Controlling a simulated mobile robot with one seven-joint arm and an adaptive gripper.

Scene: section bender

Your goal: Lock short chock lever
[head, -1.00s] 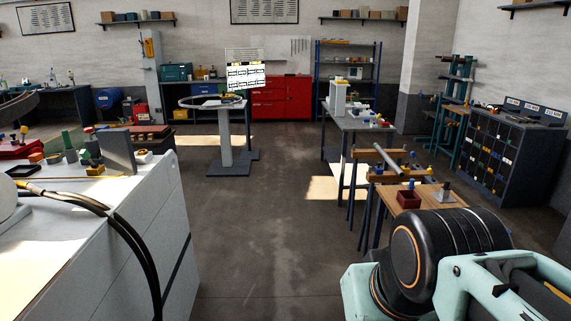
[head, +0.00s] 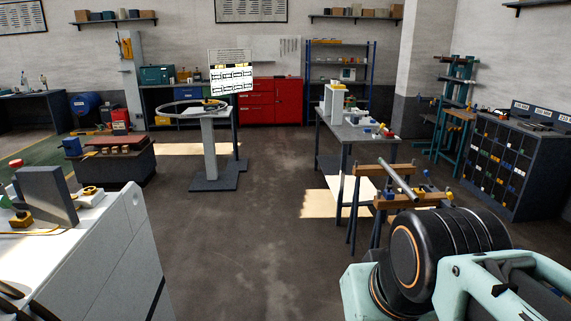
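I cannot pick out the short chock lever in the head view. A white machine cabinet (head: 95,255) fills the lower left, with a grey upright plate (head: 47,195) and small yellow and green fittings (head: 20,220) on its top. Whether one of these fittings is the lever is too unclear to tell. My arm, teal and black, shows at the lower right. My gripper is not in the picture, so its fingers are hidden from me.
A grey pedestal with a ring (head: 209,150) stands ahead, left of centre. A grey workbench (head: 350,132) and a trestle holding a bar (head: 375,195) stand at right. A low dark bench (head: 115,165) is at left. The middle floor (head: 250,235) is clear.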

